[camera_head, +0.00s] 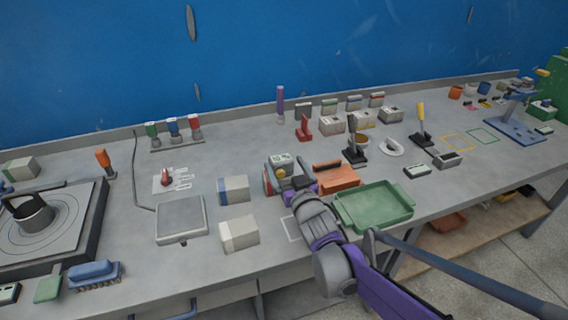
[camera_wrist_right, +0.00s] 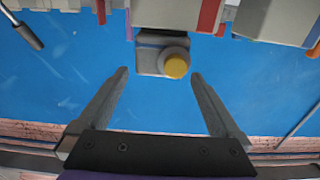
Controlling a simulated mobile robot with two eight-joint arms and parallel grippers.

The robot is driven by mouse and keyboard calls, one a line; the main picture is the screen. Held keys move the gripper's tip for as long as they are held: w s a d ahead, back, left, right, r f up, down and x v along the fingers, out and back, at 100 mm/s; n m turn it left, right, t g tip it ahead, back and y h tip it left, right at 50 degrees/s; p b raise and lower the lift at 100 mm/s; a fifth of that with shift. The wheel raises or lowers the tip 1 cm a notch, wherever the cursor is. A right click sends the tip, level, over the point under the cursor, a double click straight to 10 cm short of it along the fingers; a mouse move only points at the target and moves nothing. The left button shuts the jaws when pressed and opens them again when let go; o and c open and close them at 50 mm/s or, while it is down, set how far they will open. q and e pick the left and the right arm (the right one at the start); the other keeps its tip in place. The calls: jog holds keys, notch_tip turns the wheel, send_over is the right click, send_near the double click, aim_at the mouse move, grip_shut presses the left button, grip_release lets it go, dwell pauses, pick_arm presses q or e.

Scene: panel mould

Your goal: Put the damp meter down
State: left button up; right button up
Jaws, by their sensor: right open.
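My right gripper (camera_head: 283,173) is open over the middle of the workbench, its arm coming in from the lower right. A small grey device with a round yellow knob, which I take to be the damp meter (camera_wrist_right: 163,50), shows in the right wrist view. It is just beyond and between the spread fingertips of the gripper (camera_wrist_right: 158,73), and neither finger appears to touch it. In the head view the yellow knob (camera_head: 281,173) shows between the fingers, and the rest of the device is mostly hidden. My left gripper is not in view.
A green tray (camera_head: 401,219) and an orange box (camera_head: 337,178) stand right of the gripper. Blue-and-grey (camera_head: 234,190) and cream (camera_head: 239,234) blocks and a square scale (camera_head: 181,219) stand left. A white outline on the bench (camera_head: 291,229) lies beside my arm.

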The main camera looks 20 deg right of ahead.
jog(key=s, duration=1)
jog(key=shift+s+d+p, duration=0.2)
jog(key=shift+p, duration=0.1)
